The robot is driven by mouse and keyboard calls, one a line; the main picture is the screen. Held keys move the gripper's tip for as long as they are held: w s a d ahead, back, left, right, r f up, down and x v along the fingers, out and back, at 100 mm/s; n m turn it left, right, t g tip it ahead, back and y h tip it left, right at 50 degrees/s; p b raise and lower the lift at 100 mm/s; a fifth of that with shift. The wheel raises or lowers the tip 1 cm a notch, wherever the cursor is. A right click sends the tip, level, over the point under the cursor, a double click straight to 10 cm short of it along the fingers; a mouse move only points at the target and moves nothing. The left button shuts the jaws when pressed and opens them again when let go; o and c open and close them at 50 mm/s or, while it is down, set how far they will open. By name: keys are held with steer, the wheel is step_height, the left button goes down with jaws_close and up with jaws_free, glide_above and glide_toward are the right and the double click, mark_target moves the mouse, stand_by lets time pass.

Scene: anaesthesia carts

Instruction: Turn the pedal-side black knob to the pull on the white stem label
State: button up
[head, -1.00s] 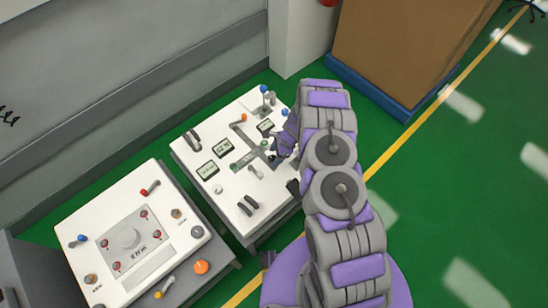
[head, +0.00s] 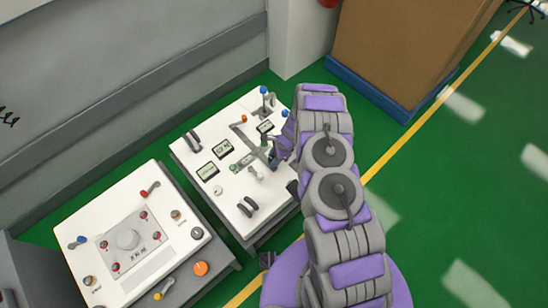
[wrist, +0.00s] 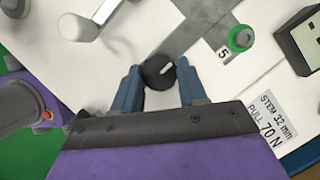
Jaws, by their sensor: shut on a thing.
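The black knob (wrist: 158,72), with a white pointer line on its top, sits between the two blue fingers of my gripper (wrist: 160,82) in the wrist view. My gripper is shut on it. The pointer slants toward the upper right there. A white label (wrist: 270,120) reading "STEM 32 mm PULL 70 N" lies on the panel to the right of the fingers. In the head view my gripper (head: 274,160) is low over the right part of the far white cart top (head: 232,205), and I cannot make out the knob clearly.
A second white cart (head: 75,225) stands at the lower left. A big brown box (head: 405,50) is behind my arm.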

steer(key=shift+c, duration=0.6)
steer(key=shift+n, duration=0.3)
steer(key=shift+w+r+n+g+p, duration=0.2)
steer(key=shift+n+g+p, duration=0.1)
steer(key=shift+n+p, duration=0.3)
steer(key=n+g+p, duration=0.1)
steer(key=n, duration=0.2)
steer(key=shift+w+f+h, duration=0.1)
steer(key=shift+f+h, duration=0.05)
steer(key=shift+h, duration=0.15)
steer(key=n, duration=0.2)
steer(key=n+g+h, duration=0.1)
steer(key=n, duration=0.2)
steer(key=shift+w+a+g, duration=0.1)
steer(key=shift+a+g, duration=0.05)
steer(key=shift+g, duration=0.15)
steer(key=shift+w+n+h, duration=0.1)
steer(key=shift+n+h, duration=0.3)
steer(key=shift+n, duration=0.6)
steer(key=shift+a, duration=0.1)
